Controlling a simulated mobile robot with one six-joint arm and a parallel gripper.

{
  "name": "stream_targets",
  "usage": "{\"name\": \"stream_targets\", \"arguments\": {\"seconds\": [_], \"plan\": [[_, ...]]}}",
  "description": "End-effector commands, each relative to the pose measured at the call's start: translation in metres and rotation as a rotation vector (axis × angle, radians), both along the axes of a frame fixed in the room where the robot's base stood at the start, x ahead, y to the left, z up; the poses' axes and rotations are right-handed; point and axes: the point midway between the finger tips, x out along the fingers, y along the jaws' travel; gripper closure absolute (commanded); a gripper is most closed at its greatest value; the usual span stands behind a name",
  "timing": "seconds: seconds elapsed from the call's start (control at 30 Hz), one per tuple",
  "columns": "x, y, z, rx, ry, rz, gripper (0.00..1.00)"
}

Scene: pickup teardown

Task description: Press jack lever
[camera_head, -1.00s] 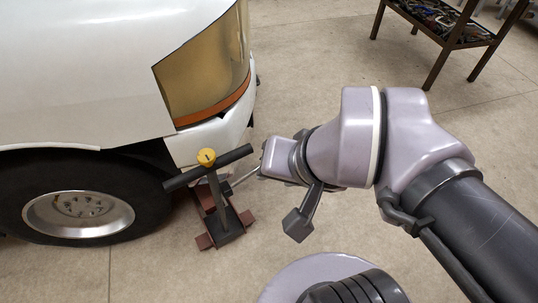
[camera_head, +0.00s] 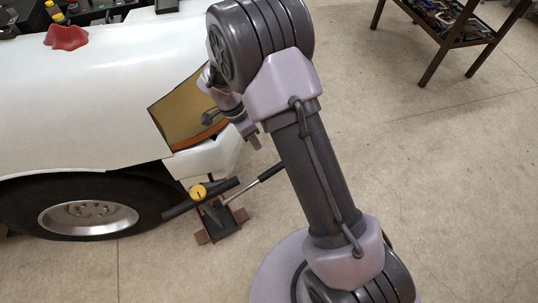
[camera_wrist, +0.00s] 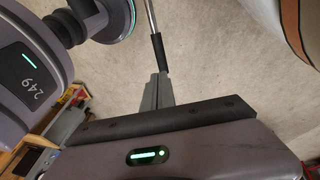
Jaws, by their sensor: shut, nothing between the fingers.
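The jack (camera_head: 221,225) stands on the floor at the front corner of the white truck (camera_head: 80,125), with reddish feet, a black crossbar and a yellow knob (camera_head: 198,192). Its lever (camera_head: 268,173) is a silver rod with a black grip, slanting up to the right. My gripper (camera_head: 256,143) is shut and empty, pointing down just above the lever, beside the truck's lamp. In the wrist view its shut fingers (camera_wrist: 157,90) point toward the lever's black grip (camera_wrist: 159,52). They overlap it in the picture; I cannot tell whether they touch.
The truck's wheel (camera_head: 88,217) is left of the jack. A brown table (camera_head: 445,30) holding tools stands at the upper right. The floor to the right is clear.

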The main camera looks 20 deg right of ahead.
Motion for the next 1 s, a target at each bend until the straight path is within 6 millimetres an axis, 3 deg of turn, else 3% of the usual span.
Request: {"name": "stream_targets", "arguments": {"seconds": [0.27,0.7,1.0], "plan": [[-0.002,-0.003,-0.012,0.000,0.003,0.000,1.00],[-0.015,-0.029,-0.102,0.002,0.003,-0.001,1.00],[-0.019,-0.039,-0.132,0.002,0.001,-0.001,1.00]]}}
